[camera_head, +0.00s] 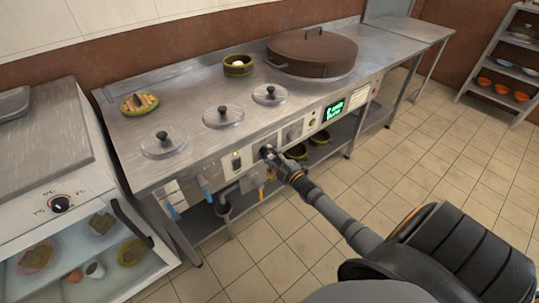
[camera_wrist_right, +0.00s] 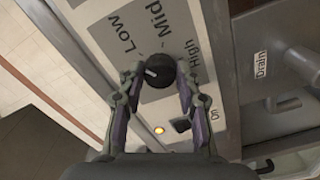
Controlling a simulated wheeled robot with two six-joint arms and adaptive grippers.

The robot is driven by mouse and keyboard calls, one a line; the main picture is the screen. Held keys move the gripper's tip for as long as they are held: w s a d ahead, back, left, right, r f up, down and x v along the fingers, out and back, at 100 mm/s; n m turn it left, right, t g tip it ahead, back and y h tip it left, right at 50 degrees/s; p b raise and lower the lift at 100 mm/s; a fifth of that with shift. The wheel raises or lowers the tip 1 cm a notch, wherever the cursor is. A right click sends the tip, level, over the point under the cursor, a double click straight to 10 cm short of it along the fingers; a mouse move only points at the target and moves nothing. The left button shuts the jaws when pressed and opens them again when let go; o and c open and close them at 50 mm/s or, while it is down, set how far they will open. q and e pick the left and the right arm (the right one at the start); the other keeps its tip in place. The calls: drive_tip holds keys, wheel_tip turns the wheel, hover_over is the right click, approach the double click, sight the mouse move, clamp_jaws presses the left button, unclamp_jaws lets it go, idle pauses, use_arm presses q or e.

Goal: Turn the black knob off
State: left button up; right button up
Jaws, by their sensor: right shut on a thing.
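The black knob (camera_wrist_right: 160,70) sits on the counter's front panel, with labels reading Low, Mid and High around it. A white mark shows on the left side of the knob in the wrist view. My right gripper (camera_wrist_right: 160,75) is shut on the knob, one finger on each side. In the head view my right gripper (camera_head: 272,156) reaches the front panel (camera_head: 240,163) and mostly covers the knob. My left gripper is not in view.
An orange light (camera_wrist_right: 158,130) glows beside the knob. A Drain label (camera_wrist_right: 261,63) shows to the right. A green-lit display (camera_head: 334,110) is further along the panel. Lidded wells and a large brown pot (camera_head: 312,55) are on the counter. The tiled floor in front is clear.

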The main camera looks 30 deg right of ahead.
drive_tip(key=n, duration=0.5)
drive_tip(key=shift+n, duration=0.3)
drive_tip(key=n, duration=0.3)
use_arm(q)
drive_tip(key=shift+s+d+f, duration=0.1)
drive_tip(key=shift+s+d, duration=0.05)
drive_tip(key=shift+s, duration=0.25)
use_arm(e)
drive_tip(key=shift+n, duration=1.2)
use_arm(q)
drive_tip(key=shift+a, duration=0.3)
